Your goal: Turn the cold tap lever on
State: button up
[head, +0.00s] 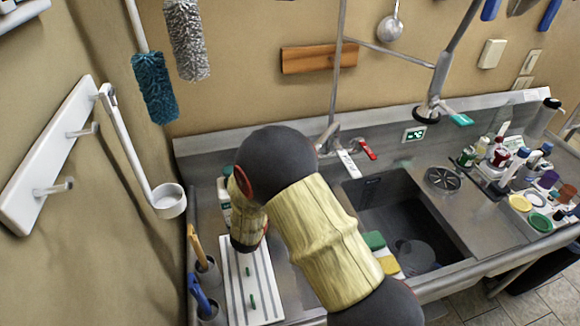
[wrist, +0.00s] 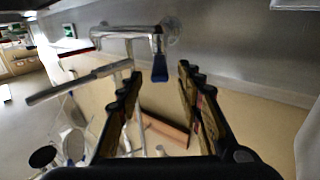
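The blue lever (wrist: 159,68) hangs from the chrome tap (wrist: 130,31) in the wrist view. It lies in line with the gap between my fingers, near the tips. Its depth relative to them is hard to judge. My gripper (wrist: 160,74) is open, with space between each finger and the lever. In the head view, the tap (head: 328,138) stands at the back of the counter with a red lever (head: 367,149) on its right. My arm hides the blue lever and my gripper there.
A steel sink (head: 378,205) lies right of my arm. A white ribbed board (head: 262,285) and cups with tools stand left. A long-handled ladle (head: 168,200) hangs at the left wall. Bottles (head: 500,155) crowd the right counter. A wooden strip (head: 305,58) is on the wall.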

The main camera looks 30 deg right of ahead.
jog(key=v, duration=0.7)
jog(key=shift+s+a, duration=0.15)
jog(key=shift+a, duration=0.05)
jog(key=shift+c, duration=0.8)
